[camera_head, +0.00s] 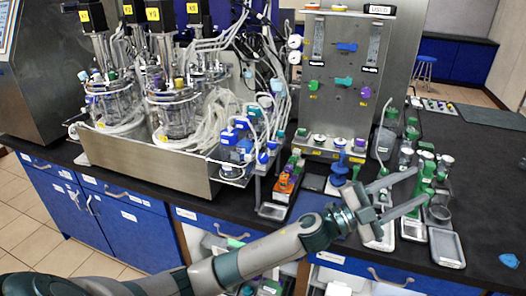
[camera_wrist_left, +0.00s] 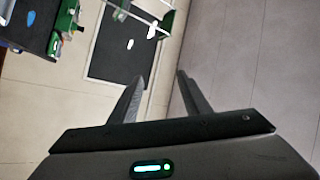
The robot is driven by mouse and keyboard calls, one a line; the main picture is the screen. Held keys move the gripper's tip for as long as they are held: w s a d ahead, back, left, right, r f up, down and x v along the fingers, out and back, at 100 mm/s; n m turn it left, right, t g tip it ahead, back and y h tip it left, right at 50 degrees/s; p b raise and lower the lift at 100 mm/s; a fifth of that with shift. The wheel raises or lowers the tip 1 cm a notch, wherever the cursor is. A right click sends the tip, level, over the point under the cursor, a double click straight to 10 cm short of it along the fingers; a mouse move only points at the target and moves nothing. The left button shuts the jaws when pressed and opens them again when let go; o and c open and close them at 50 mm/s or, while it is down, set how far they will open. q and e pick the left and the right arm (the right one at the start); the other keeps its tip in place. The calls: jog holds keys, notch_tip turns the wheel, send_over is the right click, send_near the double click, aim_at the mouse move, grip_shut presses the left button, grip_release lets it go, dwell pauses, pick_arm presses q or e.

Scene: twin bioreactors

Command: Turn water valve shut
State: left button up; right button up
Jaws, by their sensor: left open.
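A steel panel (camera_head: 334,100) stands upright at the back of the bench. It carries several small coloured valve handles: a blue one (camera_head: 347,47) high up, a green one (camera_head: 343,82) in the middle, another green one (camera_head: 314,85) at left and a purple one (camera_head: 366,92) at right. I cannot tell from labels which is the water valve. My left gripper (camera_head: 419,187) is open and empty, in front of and to the right of the panel, apart from the handles. It also shows in the left wrist view (camera_wrist_left: 161,78), with no valve between its fingers. My right gripper is not in view.
Glass bioreactor vessels (camera_head: 172,112) with tubing stand in a steel tray (camera_head: 150,165) at left. Green-topped pumps or fittings (camera_head: 428,165) and a small grey tray (camera_head: 446,248) are near my left gripper. The black bench (camera_head: 490,185) is mostly clear at right.

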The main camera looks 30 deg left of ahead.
pick_arm(q)
jog(key=d+r+m+g+h, duration=0.2)
jog(key=d+m+g+h, duration=0.1)
jog(key=m+g, duration=0.35)
notch_tip(320, 180, up, 10)
jog(key=m+g+y, duration=0.2)
jog(key=g+y, duration=0.7)
jog(key=y, duration=1)
send_over(263, 156)
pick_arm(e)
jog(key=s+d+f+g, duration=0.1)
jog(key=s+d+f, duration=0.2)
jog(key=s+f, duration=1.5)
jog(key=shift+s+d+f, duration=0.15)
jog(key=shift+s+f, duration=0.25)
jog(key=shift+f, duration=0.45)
pick_arm(q)
jog(key=shift+f, duration=0.15)
notch_tip(263, 156, down, 17)
jog(key=p, duration=0.3)
jog(key=shift+p, duration=0.35)
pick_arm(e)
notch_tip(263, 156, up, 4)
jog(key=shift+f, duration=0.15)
